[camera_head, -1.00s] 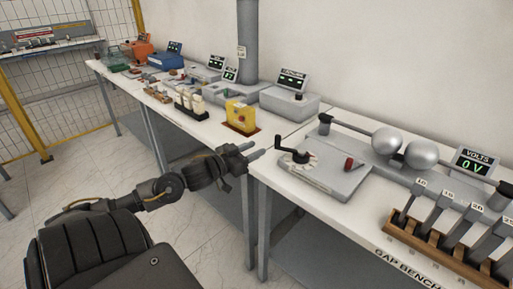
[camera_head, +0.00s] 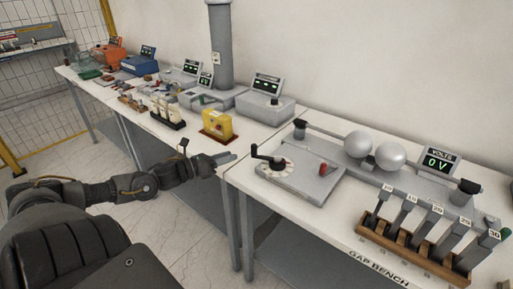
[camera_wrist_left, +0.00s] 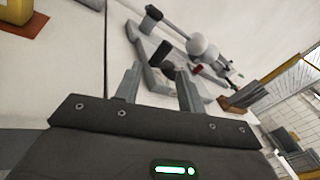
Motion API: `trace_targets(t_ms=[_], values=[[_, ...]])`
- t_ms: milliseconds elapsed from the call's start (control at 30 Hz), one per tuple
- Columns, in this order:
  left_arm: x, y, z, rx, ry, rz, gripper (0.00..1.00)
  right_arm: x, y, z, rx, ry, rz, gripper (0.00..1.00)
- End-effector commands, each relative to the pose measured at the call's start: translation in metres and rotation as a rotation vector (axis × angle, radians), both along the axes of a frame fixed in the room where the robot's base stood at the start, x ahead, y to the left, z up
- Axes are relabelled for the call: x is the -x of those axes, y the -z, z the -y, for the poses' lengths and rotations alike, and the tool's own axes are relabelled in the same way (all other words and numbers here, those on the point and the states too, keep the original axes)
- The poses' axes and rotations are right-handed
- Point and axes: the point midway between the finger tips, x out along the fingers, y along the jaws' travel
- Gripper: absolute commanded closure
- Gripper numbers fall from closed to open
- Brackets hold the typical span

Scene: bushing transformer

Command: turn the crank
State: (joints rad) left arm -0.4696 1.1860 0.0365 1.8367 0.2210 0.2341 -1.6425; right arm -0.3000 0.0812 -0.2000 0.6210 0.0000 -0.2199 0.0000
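The crank is a black arm with an upright knob (camera_head: 254,150), mounted on a pale dial at the left end of a flat grey base plate (camera_head: 311,190). A red knob (camera_head: 323,169) sits on the same plate. My left gripper (camera_head: 229,158) is just left of the crank, apart from it, over the table's edge. In the left wrist view its two fingers (camera_wrist_left: 158,88) stand apart with nothing between them. The crank's black parts (camera_wrist_left: 160,56) show beyond the fingertips there. My right gripper is not in view.
Two metal spheres (camera_head: 373,150) stand behind the plate, with a VOLTS display (camera_head: 438,161) reading 0 V. A wooden rack (camera_head: 412,247) of numbered grey pieces is at the right front. A yellow box (camera_head: 217,124) stands on the left table behind the gripper.

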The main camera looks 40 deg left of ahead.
Motion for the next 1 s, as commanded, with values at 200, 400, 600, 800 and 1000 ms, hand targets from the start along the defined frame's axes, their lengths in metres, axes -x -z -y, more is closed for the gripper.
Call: trace_targets(t_ms=[200,400,600,800,1000], values=[[0.005,-0.005,0.000,-0.305,0.024,0.141,0.61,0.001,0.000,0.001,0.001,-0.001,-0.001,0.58],[0.005,-0.005,0.000,-0.366,0.024,0.164,0.61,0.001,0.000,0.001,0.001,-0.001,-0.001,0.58],[-0.002,-0.006,0.003,-0.364,0.024,0.166,0.61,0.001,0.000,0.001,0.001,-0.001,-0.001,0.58],[-0.023,-0.008,0.011,-0.362,0.024,0.170,0.61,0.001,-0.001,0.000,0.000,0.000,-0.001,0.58],[-0.049,-0.008,0.022,-0.361,0.025,0.168,0.61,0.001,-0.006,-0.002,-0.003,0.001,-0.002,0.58]])
